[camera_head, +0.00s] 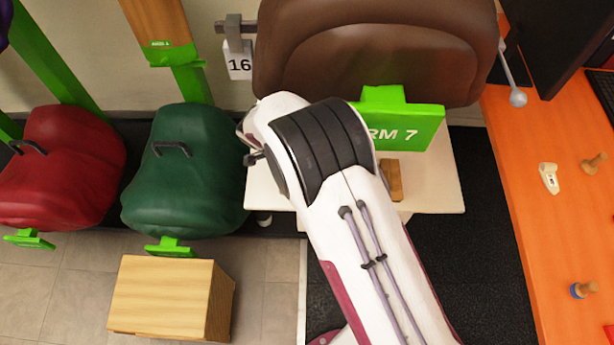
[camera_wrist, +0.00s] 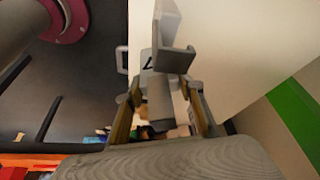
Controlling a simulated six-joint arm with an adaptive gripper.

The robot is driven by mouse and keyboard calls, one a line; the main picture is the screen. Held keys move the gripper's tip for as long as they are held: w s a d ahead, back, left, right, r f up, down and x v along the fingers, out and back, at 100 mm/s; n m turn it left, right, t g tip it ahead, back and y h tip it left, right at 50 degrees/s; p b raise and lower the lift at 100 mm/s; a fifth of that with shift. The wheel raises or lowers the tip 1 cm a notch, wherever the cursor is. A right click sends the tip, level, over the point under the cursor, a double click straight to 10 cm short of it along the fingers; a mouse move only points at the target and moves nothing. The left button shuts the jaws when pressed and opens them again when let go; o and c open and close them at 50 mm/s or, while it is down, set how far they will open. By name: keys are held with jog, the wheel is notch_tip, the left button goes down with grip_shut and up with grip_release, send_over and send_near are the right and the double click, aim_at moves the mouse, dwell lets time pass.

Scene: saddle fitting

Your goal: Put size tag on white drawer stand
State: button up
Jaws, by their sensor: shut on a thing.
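The white drawer stand (camera_head: 440,185) is under and behind my arm in the head view, and its pale surface (camera_wrist: 235,45) fills the upper right of the wrist view. In the wrist view, my gripper (camera_wrist: 165,105) is shut on a grey, hook-shaped piece with a small dark-marked pale part, apparently the size tag (camera_wrist: 170,60). The held piece shows in front of the stand's surface; I cannot tell whether they touch. In the head view my arm hides most of the gripper and tag, with only small grey parts showing at the stand's left edge.
A brown saddle (camera_head: 370,50) is behind the stand, with another tag marked 16 (camera_head: 240,62) beside it. A green sign (camera_head: 405,120) and small wooden block (camera_head: 391,180) are on the stand. Green (camera_head: 185,170) and red (camera_head: 65,165) saddles and a wooden box (camera_head: 165,297) are left; an orange counter (camera_head: 545,220) is right.

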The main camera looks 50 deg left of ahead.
jog(key=shift+f, duration=1.85)
jog(key=shift+f, duration=0.1)
jog(key=o, duration=1.1)
jog(key=v, duration=1.2)
jog(key=shift+r, duration=0.2)
